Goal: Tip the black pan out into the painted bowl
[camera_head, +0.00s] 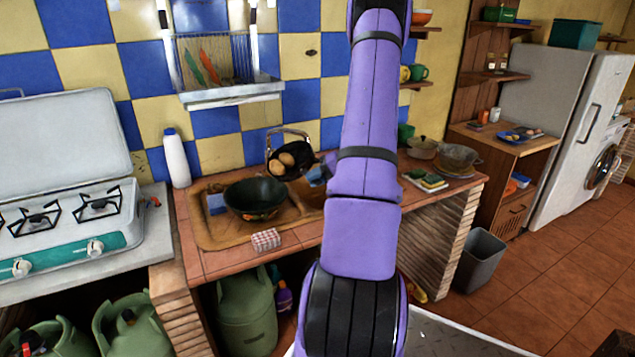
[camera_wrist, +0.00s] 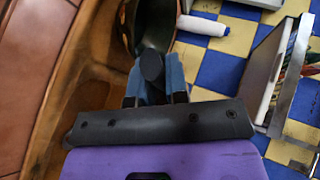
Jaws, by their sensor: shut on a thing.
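The black pan (camera_head: 296,150) is tilted towards me in the head view, with brownish round things, like potatoes or eggs, inside it. It is held up above the sink, behind and right of the painted bowl. The painted bowl (camera_head: 252,197) is dark with coloured marks low on its side. It stands upright in the sink area, and its inside looks empty. My gripper (camera_head: 317,174) is partly hidden by my arm. In the wrist view my gripper's blue fingers (camera_wrist: 153,78) are shut on the black handle; the pan's body is mostly cut off at the top.
A white bottle (camera_head: 176,158) stands left of the sink. The faucet (camera_head: 288,132) rises close behind the pan. A dish rack (camera_head: 230,92) hangs above. Sponges (camera_head: 425,181) and lidded pots (camera_head: 424,147) are to the right.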

